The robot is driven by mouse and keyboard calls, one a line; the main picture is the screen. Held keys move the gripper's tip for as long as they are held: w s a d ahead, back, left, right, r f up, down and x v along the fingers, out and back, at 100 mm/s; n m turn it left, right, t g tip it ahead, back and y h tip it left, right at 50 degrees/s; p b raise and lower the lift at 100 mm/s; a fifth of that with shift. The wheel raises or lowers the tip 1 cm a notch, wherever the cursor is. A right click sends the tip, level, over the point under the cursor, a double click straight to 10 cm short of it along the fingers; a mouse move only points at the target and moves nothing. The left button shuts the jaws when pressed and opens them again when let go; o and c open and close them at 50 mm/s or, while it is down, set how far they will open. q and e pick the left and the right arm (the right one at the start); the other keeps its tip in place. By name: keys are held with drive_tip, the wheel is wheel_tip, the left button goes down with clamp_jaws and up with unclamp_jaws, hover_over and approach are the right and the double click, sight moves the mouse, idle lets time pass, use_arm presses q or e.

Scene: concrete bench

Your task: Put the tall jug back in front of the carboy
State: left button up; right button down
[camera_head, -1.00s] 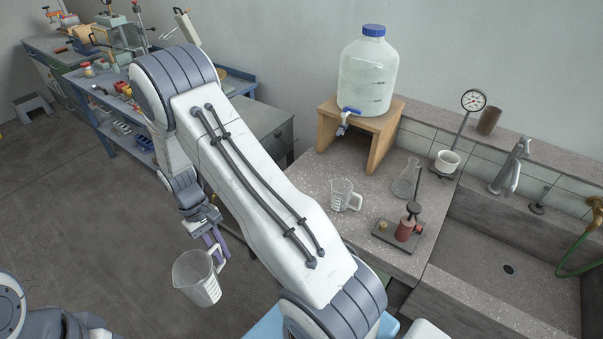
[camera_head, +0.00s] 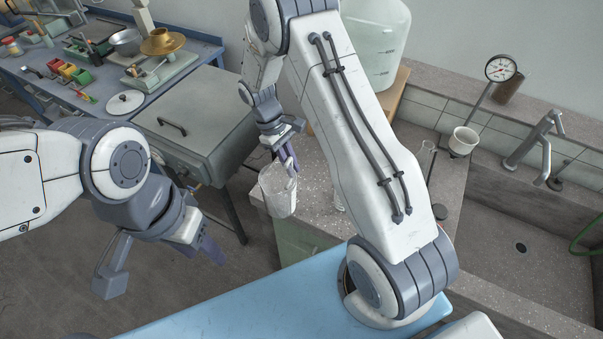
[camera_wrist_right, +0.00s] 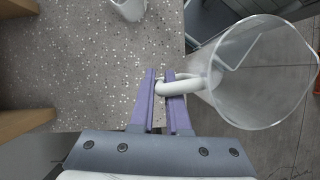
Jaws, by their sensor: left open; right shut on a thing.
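The tall jug (camera_head: 278,192) is clear and holds in my right gripper (camera_head: 287,152) by its handle, left of the bench edge in the head view. In the right wrist view the jug (camera_wrist_right: 258,75) hangs off the right of the fingers (camera_wrist_right: 163,85), which are shut on its white handle. The carboy (camera_head: 380,40) stands on a wooden stand (camera_head: 392,98), partly hidden by my right arm. My left gripper (camera_head: 163,262) is open and empty over the floor at lower left.
A smaller jug (camera_wrist_right: 128,8) stands on the speckled bench (camera_wrist_right: 85,60); my right arm mostly hides it in the head view. A grey cabinet (camera_head: 200,110) stands left of the bench.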

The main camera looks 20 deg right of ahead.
drive_tip(key=w+a+r+n+t+h+b, duration=0.1)
drive_tip(key=w+r+n+t+b, duration=0.15)
drive_tip(key=w+n, duration=0.45)
drive_tip(key=w+a+r+n+t+h+b, duration=0.1)
drive_tip(key=w+n+t, duration=0.3)
drive_tip(key=n, duration=0.6)
drive_tip(key=shift+g, duration=0.35)
drive_tip(key=f, duration=0.6)
drive_tip(key=w+f, duration=0.1)
drive_tip(key=f, duration=0.1)
drive_tip(key=shift+a+f+p, duration=0.25)
drive_tip(key=shift+f+p, duration=0.05)
drive_tip(key=shift+f, duration=0.1)
drive_tip(key=shift+w, duration=0.1)
drive_tip(key=shift+f, duration=0.2)
drive_tip(key=c, duration=0.9)
unclamp_jaws()
drive_tip(key=shift+r, duration=0.15)
